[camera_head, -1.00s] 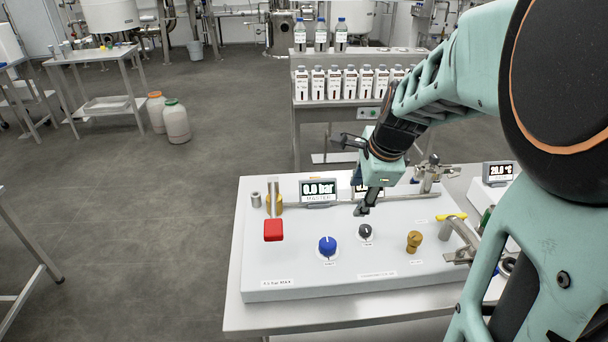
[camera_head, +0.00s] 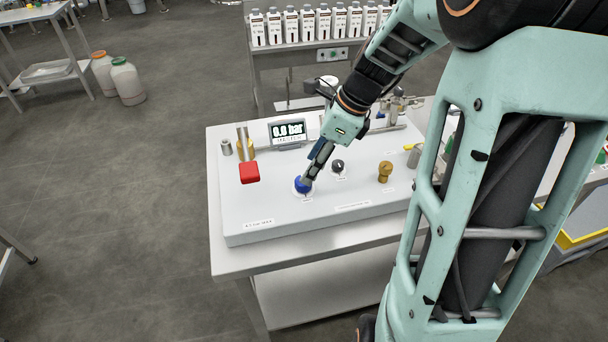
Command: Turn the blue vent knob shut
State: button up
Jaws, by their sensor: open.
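The blue vent knob (camera_head: 303,185) sits on the front of the pale panel (camera_head: 270,214), on a white round label. My gripper (camera_head: 309,178) comes down from the upper right, with its fingers at the knob and covering part of it. The jaws are open; whether a finger touches the knob cannot be told. The pointer mark on the knob is hidden.
A red block-shaped button (camera_head: 249,172) is left of the knob. A black knob (camera_head: 338,166) and a brass knob (camera_head: 385,170) are to its right. A display (camera_head: 288,133) reading about 0.0 bar stands behind. White bottles (camera_head: 291,25) line a rear table.

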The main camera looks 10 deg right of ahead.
jog(key=x, duration=0.5)
jog(key=c, duration=1.1)
jog(key=shift+c, duration=0.2)
